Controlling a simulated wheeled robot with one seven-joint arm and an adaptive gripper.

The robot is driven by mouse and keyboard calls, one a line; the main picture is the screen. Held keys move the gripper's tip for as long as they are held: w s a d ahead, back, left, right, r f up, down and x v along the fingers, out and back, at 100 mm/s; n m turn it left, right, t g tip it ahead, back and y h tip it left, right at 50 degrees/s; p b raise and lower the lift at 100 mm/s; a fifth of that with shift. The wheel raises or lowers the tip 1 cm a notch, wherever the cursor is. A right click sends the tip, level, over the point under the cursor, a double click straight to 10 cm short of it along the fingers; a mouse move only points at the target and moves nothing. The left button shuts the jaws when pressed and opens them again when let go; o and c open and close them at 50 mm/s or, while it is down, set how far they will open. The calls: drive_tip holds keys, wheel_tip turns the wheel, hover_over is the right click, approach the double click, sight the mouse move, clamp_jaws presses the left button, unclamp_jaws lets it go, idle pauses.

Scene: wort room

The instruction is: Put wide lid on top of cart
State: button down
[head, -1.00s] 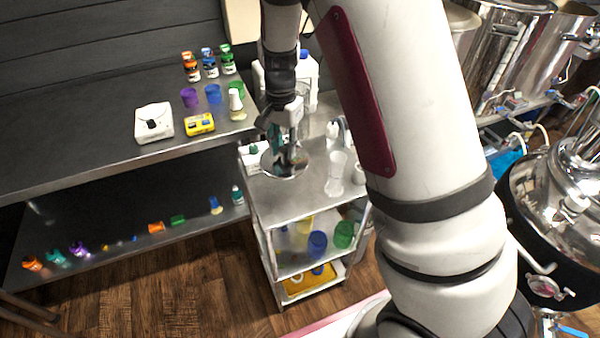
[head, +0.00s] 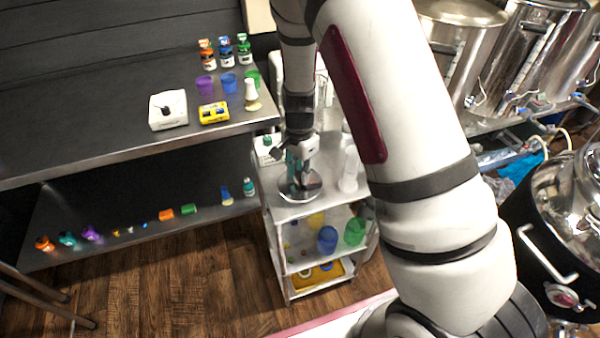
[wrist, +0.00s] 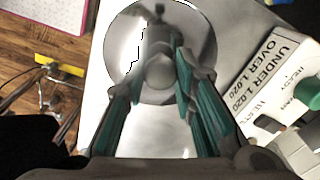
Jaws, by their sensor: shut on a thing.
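The wide lid (head: 313,188) is a round shiny metal disc with a knob. It also shows in the wrist view (wrist: 201,38), with its knob between my fingers. My gripper (head: 299,172) is shut on the knob; its teal-lined fingers (wrist: 160,72) show on both sides of it. The cart (head: 285,214) is a grey metal shelf cart, and the lid is over the front part of its top. The lid lies flat at or just above the surface; I cannot tell whether it touches.
A white box with printed labels (wrist: 272,85) stands beside the lid on the cart top. A pale beaker (head: 349,170) stands to the lid's right. Cups and a yellow tray (head: 325,277) are on the lower shelves. A bench (head: 100,140) with bottles and cups is at left.

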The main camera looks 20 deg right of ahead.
drive_tip(key=shift+f, duration=0.35)
drive_tip(key=shift+f, duration=0.2)
drive_tip(key=c, duration=1.3)
unclamp_jaws()
